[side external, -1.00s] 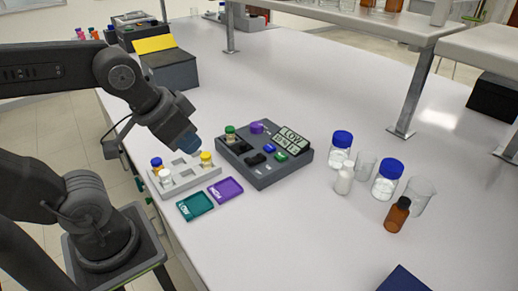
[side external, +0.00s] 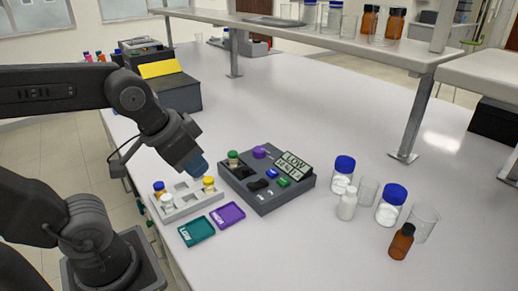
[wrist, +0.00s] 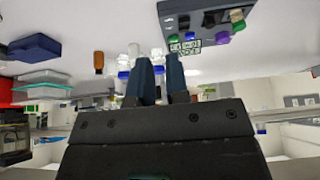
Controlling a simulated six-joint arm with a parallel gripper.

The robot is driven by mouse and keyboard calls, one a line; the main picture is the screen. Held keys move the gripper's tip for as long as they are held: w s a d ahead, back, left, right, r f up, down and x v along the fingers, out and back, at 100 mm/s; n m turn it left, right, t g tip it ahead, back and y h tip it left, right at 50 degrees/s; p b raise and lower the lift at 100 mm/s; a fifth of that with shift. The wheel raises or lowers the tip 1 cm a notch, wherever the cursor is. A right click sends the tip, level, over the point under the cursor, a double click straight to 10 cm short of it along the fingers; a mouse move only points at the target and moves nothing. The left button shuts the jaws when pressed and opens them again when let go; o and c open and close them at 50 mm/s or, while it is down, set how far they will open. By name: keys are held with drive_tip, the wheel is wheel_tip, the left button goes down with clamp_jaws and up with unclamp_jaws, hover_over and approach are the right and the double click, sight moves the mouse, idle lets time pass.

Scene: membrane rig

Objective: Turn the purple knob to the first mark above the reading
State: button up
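The purple knob (side external: 259,152) stands at the back of the grey rig (side external: 287,199). It also shows in the wrist view (wrist: 222,38), near the top right. A display (side external: 293,164) beside it shows "LOW" on top; the lower line is too small to read surely. My gripper (side external: 197,166) hangs above the vial rack, left of the rig and clear of the knob. In the wrist view its two dark blue fingers (wrist: 160,64) are apart with nothing between them. Marks around the knob cannot be made out.
The pale rack (side external: 190,205) holds several vials. Teal (side external: 196,231) and purple (side external: 228,215) trays lie in front. Blue-capped jars (side external: 391,207), beakers and a brown bottle (side external: 402,241) stand to the right.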

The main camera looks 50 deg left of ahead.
drive_tip(key=o, duration=0.5)
drive_tip(key=w+a+r, duration=0.1)
drive_tip(key=w, duration=0.1)
drive_tip(key=w+r+m+g, duration=0.1)
drive_tip(key=w, duration=0.2)
drive_tip(key=w+a+r+m, duration=0.1)
drive_tip(key=w, duration=0.1)
drive_tip(key=shift+w+a+r+g, duration=0.25)
drive_tip(key=shift+w+a+g, duration=0.05)
drive_tip(key=shift+w+a, duration=0.1)
drive_tip(key=shift+c, duration=0.2)
drive_tip(key=shift+o, duration=1.4)
drive_tip(key=w+a+m+g, duration=0.1)
drive_tip(key=w+a, duration=0.1)
drive_tip(key=w, duration=0.4)
drive_tip(key=shift+a+r+m, duration=0.3)
drive_tip(key=shift+a+r, duration=0.05)
drive_tip(key=shift+a, duration=0.05)
drive_tip(key=shift+o, duration=1.2)
drive_tip(key=w+a+f+m+g, duration=0.1)
drive_tip(key=w+a, duration=0.3)
drive_tip(key=w, duration=0.2)
drive_tip(key=shift+m, duration=0.3)
drive_tip(key=m+g, duration=0.2)
drive_tip(key=m, duration=0.1)
hover_over(259, 149)
wheel_tip(259, 149, down, 5)
wheel_tip(259, 149, down, 14)
drive_tip(key=shift+r, duration=0.1)
drive_tip(key=shift+c, duration=0.3)
